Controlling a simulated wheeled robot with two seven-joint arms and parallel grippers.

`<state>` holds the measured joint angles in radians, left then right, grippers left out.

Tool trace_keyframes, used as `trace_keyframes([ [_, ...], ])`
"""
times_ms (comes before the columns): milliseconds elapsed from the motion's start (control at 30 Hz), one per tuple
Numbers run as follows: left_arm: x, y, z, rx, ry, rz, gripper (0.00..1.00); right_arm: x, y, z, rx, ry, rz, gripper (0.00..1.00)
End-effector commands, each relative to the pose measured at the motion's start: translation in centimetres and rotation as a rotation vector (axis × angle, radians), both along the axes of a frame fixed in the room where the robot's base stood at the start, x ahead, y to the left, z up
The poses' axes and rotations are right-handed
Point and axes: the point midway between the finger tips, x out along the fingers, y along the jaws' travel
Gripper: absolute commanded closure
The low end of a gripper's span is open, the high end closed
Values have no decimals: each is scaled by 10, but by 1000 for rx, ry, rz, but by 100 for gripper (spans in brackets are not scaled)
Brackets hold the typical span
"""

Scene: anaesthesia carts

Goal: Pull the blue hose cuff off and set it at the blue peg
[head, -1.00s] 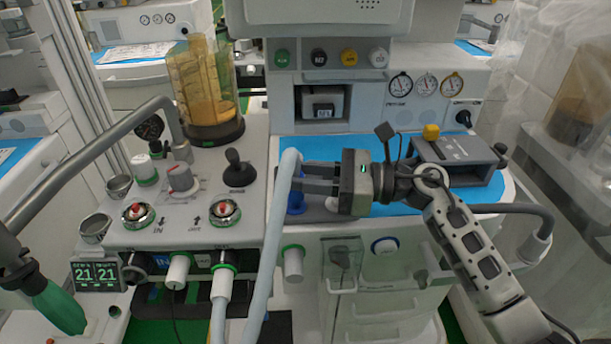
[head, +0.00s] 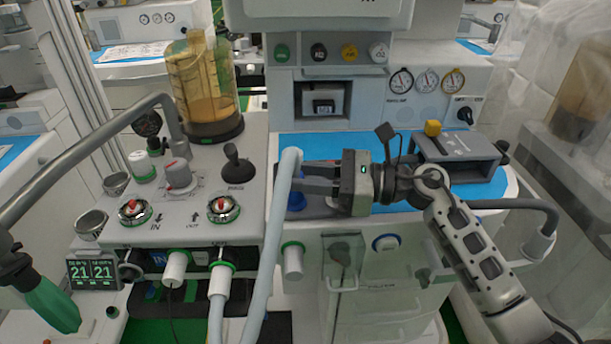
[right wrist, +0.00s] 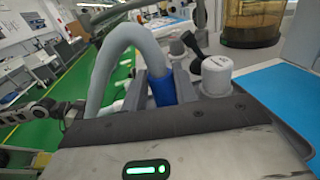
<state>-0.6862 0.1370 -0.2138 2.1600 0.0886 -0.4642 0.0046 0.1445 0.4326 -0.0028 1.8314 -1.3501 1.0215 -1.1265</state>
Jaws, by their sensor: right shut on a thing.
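The pale grey hose (head: 273,235) rises from below and bends over at its top. Its blue cuff (head: 297,201) shows just under my right gripper's fingers; in the right wrist view the cuff (right wrist: 163,92) sits on the hose's downturned end, between the two fingers. My right gripper (head: 300,180) is shut on it, reaching in from the right above the worktop. What lies under the cuff is hidden. A white fitting with a blue ring (head: 385,243) is on the cart's front; I cannot tell whether it is the blue peg. My left gripper is not in view.
A white-capped post (right wrist: 216,76) stands close beside the fingers. A grey box with a yellow knob (head: 455,158) stands right on the blue mat (head: 400,143). Left are a black joystick (head: 237,167) and an amber canister (head: 208,95). A second hose (head: 217,310) hangs below.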

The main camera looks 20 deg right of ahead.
Motion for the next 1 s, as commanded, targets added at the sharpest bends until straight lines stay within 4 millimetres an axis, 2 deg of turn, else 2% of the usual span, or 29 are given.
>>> trace_keyframes([
  [1000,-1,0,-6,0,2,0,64,0,0,2,-2,4,1,100],
])
